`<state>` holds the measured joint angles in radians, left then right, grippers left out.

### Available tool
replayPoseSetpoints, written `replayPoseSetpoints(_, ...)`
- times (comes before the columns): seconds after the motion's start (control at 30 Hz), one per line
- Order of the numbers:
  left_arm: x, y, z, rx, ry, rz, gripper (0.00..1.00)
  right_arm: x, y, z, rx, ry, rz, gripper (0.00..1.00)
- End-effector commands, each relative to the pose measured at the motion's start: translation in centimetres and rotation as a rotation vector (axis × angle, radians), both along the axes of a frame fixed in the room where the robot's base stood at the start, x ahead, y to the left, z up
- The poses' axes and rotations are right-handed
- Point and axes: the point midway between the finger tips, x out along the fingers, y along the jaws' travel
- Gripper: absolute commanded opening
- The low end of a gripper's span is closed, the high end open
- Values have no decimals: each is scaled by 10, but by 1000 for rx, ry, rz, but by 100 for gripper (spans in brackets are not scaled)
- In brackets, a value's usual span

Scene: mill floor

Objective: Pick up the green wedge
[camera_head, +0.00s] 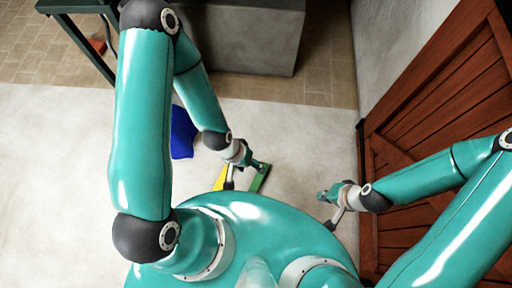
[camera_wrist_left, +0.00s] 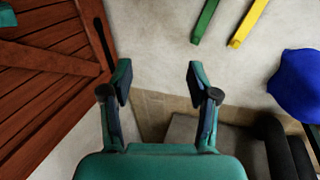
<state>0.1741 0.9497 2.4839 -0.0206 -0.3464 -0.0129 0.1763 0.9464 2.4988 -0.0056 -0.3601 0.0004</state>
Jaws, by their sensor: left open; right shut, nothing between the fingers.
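The green wedge (camera_head: 260,180) is a long, narrow piece lying on the pale floor, partly behind my left gripper in the head view. In the left wrist view the green wedge (camera_wrist_left: 206,18) is at the top edge, cut off by the frame, outside the space between the fingers. My left gripper (camera_head: 246,173) is open and empty. Its two spread fingers (camera_wrist_left: 159,80) show in the left wrist view with bare floor between them. My right gripper (camera_head: 329,209) is shut and empty, to the right of the wedge.
A yellow piece (camera_head: 219,178) lies left of the green wedge. A blue object (camera_head: 182,140) lies farther back, partly hidden by my arm. A red-brown wooden panel structure (camera_head: 440,110) stands at right. A dark grey block (camera_head: 250,40) stands behind. Floor left is clear.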

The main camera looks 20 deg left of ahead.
Motion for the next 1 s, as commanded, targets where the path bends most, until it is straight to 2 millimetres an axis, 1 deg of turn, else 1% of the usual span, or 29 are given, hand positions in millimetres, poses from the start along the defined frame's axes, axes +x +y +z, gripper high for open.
replayPoseSetpoints(0.03, 4, -2, -16, -4, -8, -28, 60, 0, 0, -13, 0, 0, 0, 0)
replayPoseSetpoints(0.07, 6, -3, -23, -6, -14, -52, 60, 0, 0, -20, 0, 0, 0, 0)
replayPoseSetpoints(0.1, 11, -14, -35, -11, -25, -93, 60, 0, 0, -30, 0, 0, 0, 0)
replayPoseSetpoints(0.17, 19, -25, -58, -17, -45, -170, 60, 0, 0, -47, 0, 0, 0, 0)
replayPoseSetpoints(0.2, 25, -28, -75, -21, -60, -229, 60, 0, 0, -61, 0, 0, 0, 0)
replayPoseSetpoints(0.27, 36, -32, -103, -24, -89, -332, 60, 0, 0, -84, 0, 0, -1, 0)
replayPoseSetpoints(0.3, 43, -34, -124, -25, -109, -408, 60, 0, 0, -100, 0, 1, -1, 0)
replayPoseSetpoints(0.37, 55, -36, -155, -21, -140, -532, 60, 0, 0, -125, 0, 1, -1, 0)
replayPoseSetpoints(0.4, 63, -37, -176, -15, -162, -616, 60, 0, 0, -141, 0, 1, 0, 0)
replayPoseSetpoints(0.43, 69, -37, -191, -9, -177, -680, 60, 0, 0, -153, 0, 1, 0, 0)
replayPoseSetpoints(0.47, 75, -37, -207, -2, -190, -741, 60, 0, 0, -165, 0, 1, 0, 0)
replayPoseSetpoints(0.5, 83, -36, -227, 7, -207, -821, 60, 0, 0, -180, 0, 1, 0, 0)
replayPoseSetpoints(0.57, 96, -33, -257, 32, -227, -943, 60, 0, 0, -203, 0, 0, 0, 0)
replayPoseSetpoints(0.6, 105, -31, -277, 50, -243, -1027, 60, 0, 0, -219, 0, 0, 0, 0)
replayPoseSetpoints(0.67, 119, -27, -306, 80, -262, -1154, 60, 0, 0, -242, 0, 0, 0, 0)
replayPoseSetpoints(0.7, 127, -24, -324, 101, -272, -1237, 60, 0, 0, -257, 0, 0, 0, 0)
replayPoseSetpoints(0.8, 149, -14, -364, 158, -284, -1421, 60, 0, 0, -288, 0, 0, 0, 0)
replayPoseSetpoints(0.9, 169, -5, -393, 214, -286, -1568, 60, 0, 0, -313, 0, 0, 0, 0)
replayPoseSetpoints(1.0, 184, 3, -410, 259, -281, -1673, 60, 0, 0, -328, 0, 0, 0, 0)
